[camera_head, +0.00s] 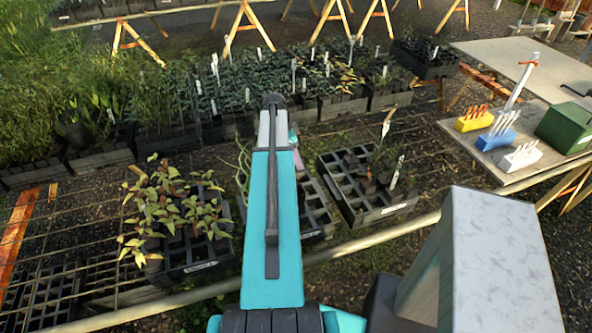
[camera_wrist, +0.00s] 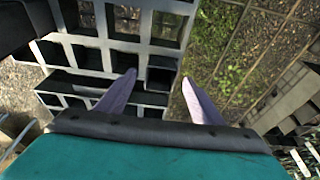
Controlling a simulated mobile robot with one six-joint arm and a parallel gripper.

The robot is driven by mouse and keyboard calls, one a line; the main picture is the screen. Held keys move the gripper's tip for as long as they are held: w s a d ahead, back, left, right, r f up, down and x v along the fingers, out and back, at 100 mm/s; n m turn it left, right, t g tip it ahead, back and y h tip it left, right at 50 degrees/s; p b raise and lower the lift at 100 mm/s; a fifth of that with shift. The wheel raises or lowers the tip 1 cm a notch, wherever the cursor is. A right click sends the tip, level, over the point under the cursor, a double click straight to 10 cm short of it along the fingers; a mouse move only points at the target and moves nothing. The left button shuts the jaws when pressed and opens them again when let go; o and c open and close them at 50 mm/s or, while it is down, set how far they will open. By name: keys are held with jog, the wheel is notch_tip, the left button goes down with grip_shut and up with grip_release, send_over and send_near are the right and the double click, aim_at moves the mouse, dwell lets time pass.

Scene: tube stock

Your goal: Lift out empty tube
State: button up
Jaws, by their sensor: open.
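My gripper (camera_wrist: 158,80) is open in the wrist view, with two pale lilac fingers spread apart over the edge of a black cell tray (camera_wrist: 95,38). A dark square opening (camera_wrist: 161,76) lies between the fingertips at the tray's edge. I cannot tell whether it is an empty tube or a bare cell. Nothing is visibly gripped. In the head view my teal arm hides most of the gripper and part of the middle tray (camera_head: 318,234). Bare square cells show in that tray, and a thin green plant stands at its left side.
A tray of leafy plants (camera_head: 195,268) is on the left, and a sparsely filled tray (camera_head: 388,211) is on the right. Dense potted plants line the back. A side table (camera_head: 481,157) holds yellow, blue and white label holders and a green box (camera_head: 566,128). Open mesh lies at far left.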

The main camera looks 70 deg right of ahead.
jog(key=shift+s+f, duration=0.1)
jog(key=shift+f, duration=0.3)
jog(key=c, duration=1.4)
jog(key=shift+r, duration=0.15)
notch_tip(320, 180, up, 18)
jog(key=b, duration=0.4)
dwell(0.5)
